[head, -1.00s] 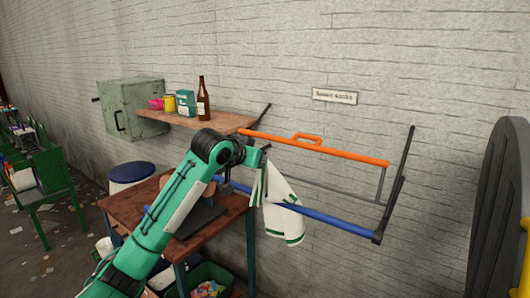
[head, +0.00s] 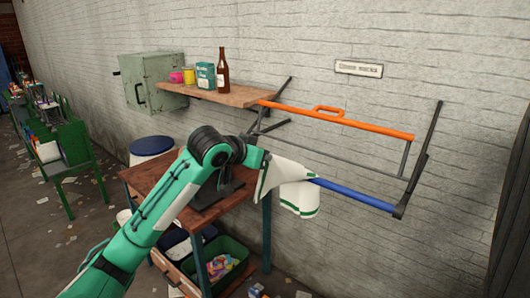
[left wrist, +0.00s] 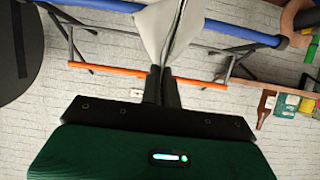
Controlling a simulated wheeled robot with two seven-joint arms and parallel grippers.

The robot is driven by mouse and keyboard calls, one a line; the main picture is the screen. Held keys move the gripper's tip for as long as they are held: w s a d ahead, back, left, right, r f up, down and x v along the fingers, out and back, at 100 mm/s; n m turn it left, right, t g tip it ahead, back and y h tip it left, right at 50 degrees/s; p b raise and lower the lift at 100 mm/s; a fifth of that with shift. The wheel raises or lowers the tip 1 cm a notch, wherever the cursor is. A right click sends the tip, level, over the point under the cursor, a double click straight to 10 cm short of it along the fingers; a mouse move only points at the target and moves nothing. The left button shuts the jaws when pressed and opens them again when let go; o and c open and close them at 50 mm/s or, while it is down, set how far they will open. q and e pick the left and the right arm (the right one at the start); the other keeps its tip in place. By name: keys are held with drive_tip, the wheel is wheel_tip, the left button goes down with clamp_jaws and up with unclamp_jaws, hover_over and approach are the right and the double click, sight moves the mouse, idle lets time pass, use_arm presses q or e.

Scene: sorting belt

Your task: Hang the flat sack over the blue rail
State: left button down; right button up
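The flat sack (head: 297,192) is white cloth with green stripes near its lower edge. My left gripper (head: 264,161) holds its upper left corner in the head view. In the left wrist view the two dark fingers (left wrist: 162,86) are close together on the sack (left wrist: 168,28). The blue rail (head: 352,194) comes out from the sack's right side, and the sack hides part of it. The rail also shows on both sides of the sack in the left wrist view (left wrist: 232,30). I cannot tell whether cloth lies over the rail. My right gripper is not in view.
An orange bar (head: 345,121) with a handle runs above the blue rail on the same dark wall frame. A wooden shelf (head: 237,94) with a bottle (head: 223,72) and tins is at left. A wooden table (head: 160,182) stands below, with a green crate (head: 218,266) underneath.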

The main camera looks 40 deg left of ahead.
use_arm(q)
drive_tip(key=s+f+b, duration=0.4)
drive_tip(key=f, duration=0.5)
drive_tip(key=w+f, duration=0.2)
drive_tip(key=f, duration=0.5)
drive_tip(key=w+f+b, duration=0.1)
drive_tip(key=w+f, duration=0.2)
drive_tip(key=f, duration=0.3)
drive_tip(key=shift+w+f+b, duration=0.3)
drive_tip(key=shift+f, duration=0.05)
drive_tip(key=shift+c, duration=1.4)
unclamp_jaws()
drive_tip(key=shift+r, duration=0.1)
drive_tip(key=s+r+g+p, duration=0.1)
drive_tip(key=r+g+p, duration=0.1)
drive_tip(key=p, duration=0.7)
drive_tip(key=s+r+g+p, duration=0.2)
drive_tip(key=p, duration=0.7)
drive_tip(key=shift+s+a+r+g, duration=0.1)
drive_tip(key=shift+r+g, duration=0.2)
